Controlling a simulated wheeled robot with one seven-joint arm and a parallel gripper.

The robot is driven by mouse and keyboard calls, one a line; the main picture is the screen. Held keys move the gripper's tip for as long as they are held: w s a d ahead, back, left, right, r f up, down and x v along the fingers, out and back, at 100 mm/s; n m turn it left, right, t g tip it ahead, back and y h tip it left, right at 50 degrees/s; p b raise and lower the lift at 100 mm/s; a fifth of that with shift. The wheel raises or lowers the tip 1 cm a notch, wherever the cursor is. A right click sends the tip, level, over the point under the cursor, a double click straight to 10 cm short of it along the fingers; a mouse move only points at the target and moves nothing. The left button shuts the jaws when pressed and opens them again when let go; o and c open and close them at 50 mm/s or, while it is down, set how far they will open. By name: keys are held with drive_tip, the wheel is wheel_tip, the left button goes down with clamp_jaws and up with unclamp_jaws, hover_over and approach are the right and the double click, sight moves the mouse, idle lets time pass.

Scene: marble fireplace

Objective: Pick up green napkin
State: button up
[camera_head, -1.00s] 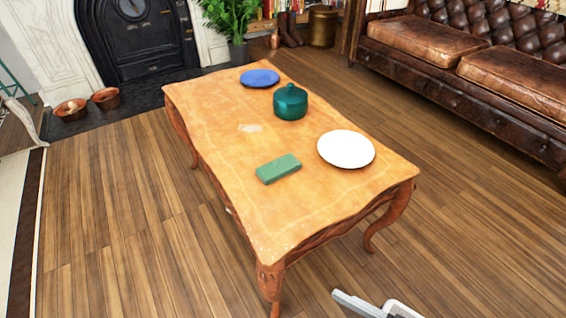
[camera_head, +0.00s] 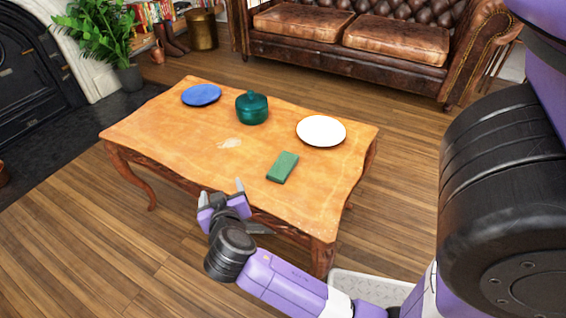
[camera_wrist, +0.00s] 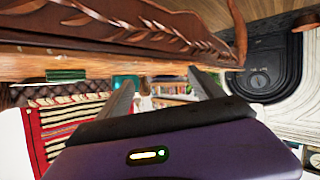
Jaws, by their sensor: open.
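The green napkin (camera_head: 283,167) lies folded flat on the wooden coffee table (camera_head: 160,125), near its front right part. It also shows edge-on in the wrist view (camera_wrist: 66,76), at the left by the table's edge. My gripper (camera_head: 221,192) is open and empty at the table's front edge, left of the napkin and apart from it. In the wrist view, its two fingers (camera_wrist: 163,92) stand apart with nothing between them.
A teal lidded pot (camera_head: 252,108), a white plate (camera_head: 321,131) and a blue plate (camera_head: 202,95) stand on the table behind the napkin. A leather sofa (camera_head: 345,40) is at the back. The tabletop around the napkin is clear.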

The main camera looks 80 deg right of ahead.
sight(280, 169)
drive_tip(key=s+d+m+g, duration=0.1)
drive_tip(key=s+d+r+m+g+h, duration=0.1)
drive_tip(key=d+m+g, duration=0.1)
drive_tip(key=s+d+r+m+g, duration=0.1)
drive_tip(key=m+g, duration=0.1)
drive_tip(key=shift+s+d+r+h, duration=0.1)
drive_tip(key=shift+s+d+h, duration=0.05)
drive_tip(key=shift+s+h, duration=0.2)
drive_tip(key=s+m+g, duration=0.1)
drive_tip(key=s, duration=0.1)
drive_tip(key=s+m+g, duration=0.3)
drive_tip(key=s+m, duration=0.1)
drive_tip(key=s, duration=0.1)
drive_tip(key=shift+d+f+g, duration=0.2)
drive_tip(key=shift+f+g, duration=0.05)
drive_tip(key=shift+g, duration=0.05)
drive_tip(key=shift+s+d+f+m, duration=0.2)
drive_tip(key=shift+d+m, duration=0.1)
drive_tip(key=b+x, duration=0.3)
drive_tip(key=x, duration=0.3)
drive_tip(key=shift+d, duration=0.45)
drive_tip(key=shift+r, duration=0.1)
drive_tip(key=c, duration=1.4)
